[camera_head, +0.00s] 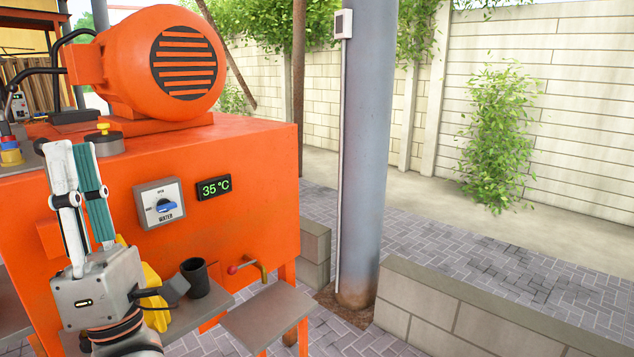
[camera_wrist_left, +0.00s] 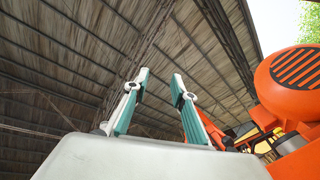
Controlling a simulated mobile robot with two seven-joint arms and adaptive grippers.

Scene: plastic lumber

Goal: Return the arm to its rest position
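My left gripper (camera_head: 72,147) points upward at the left of the head view, in front of the orange machine (camera_head: 240,155). Its two white and teal fingers stand apart. In the left wrist view my left gripper (camera_wrist_left: 160,74) also points up toward the roof, with an empty gap between the fingers. It holds nothing. Part of the machine's front is hidden behind it. My right gripper is in neither view.
The machine carries a large motor (camera_head: 160,62), a water dial (camera_head: 160,203) and a 35 °C display (camera_head: 214,187). A dark cup (camera_head: 195,279) and a yellow object (camera_head: 152,290) are near my left wrist. A grey pillar (camera_head: 366,150) and low block wall (camera_head: 445,312) stand right.

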